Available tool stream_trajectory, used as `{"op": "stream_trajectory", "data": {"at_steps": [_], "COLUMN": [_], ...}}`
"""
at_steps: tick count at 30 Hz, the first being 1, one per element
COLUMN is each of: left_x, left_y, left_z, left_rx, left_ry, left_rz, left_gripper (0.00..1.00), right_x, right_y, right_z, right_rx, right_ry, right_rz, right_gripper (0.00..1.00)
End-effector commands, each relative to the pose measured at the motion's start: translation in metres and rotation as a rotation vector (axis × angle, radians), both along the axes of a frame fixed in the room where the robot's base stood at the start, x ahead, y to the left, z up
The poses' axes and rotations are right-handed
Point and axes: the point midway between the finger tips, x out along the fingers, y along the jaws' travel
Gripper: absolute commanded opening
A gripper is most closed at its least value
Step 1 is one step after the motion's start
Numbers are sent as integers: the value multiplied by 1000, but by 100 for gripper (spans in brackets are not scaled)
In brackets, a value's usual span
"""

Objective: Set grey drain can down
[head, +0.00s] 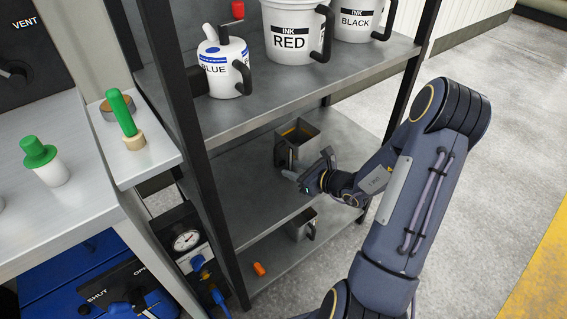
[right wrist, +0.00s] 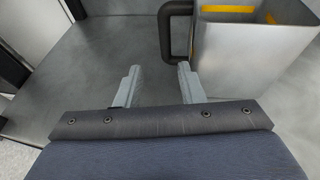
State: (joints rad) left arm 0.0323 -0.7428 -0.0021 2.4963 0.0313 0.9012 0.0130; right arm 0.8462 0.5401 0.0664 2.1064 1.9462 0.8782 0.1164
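A grey square can (head: 309,140) with a dark handle stands upright on the middle shelf (head: 250,185). In the right wrist view the can (right wrist: 250,55) is at the upper right, with yellow showing inside it. Its black handle (right wrist: 167,35) faces my gripper. My right gripper (head: 300,180) is in front of the can in the head view. In the right wrist view its two fingers (right wrist: 158,82) are apart with nothing between them. The handle is just beyond the right fingertip; I cannot tell if they touch. My left gripper is not in view.
Ink pails marked blue (head: 224,68), red (head: 290,32) and black (head: 357,18) stand on the shelf above. A second small grey container (head: 300,226) and an orange object (head: 259,268) are on the lowest shelf. Dark rack posts (head: 185,120) flank the shelves.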

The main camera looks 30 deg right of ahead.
Motion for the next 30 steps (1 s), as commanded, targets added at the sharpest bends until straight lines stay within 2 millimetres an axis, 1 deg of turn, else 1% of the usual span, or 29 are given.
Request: {"op": "stream_trajectory", "data": {"at_steps": [1,3,6,10,11,12,14,17,18,19,20,21,22,23,24,26,27,30], "left_x": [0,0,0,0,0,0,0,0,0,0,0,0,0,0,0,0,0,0], "left_y": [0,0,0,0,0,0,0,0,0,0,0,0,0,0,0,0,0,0], "left_z": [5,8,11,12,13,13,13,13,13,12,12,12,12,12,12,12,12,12], "left_rx": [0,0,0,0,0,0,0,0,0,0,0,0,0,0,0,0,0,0], "left_ry": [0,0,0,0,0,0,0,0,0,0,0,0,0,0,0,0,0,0], "left_rz": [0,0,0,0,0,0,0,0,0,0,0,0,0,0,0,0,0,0], "left_gripper": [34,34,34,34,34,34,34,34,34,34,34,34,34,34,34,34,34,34], "right_x": [-11,-22,-36,-45,-46,-46,-46,-53,-63,-72,-84,-102,-117,-131,-150,-177,-192,-218], "right_y": [-4,-7,-11,-12,-10,-4,14,67,92,112,129,150,163,173,184,192,193,187], "right_z": [6,11,15,19,21,28,45,88,105,118,128,139,145,149,153,156,156,155], "right_rx": [-1,0,0,-3,-10,-28,-80,-248,-342,-419,-502,-620,-710,-805,-932,-1128,-1258,-1551], "right_ry": [1,1,1,-2,-6,-16,-45,-127,-170,-204,-237,-282,-314,-347,-387,-443,-475,-531], "right_rz": [-5,-4,-3,5,17,47,134,390,518,619,722,855,950,1040,1154,1304,1389,1543], "right_gripper": [35,35,35,35,35,35,35,35,35,35,35,35,35,35,35,35,35,35]}}
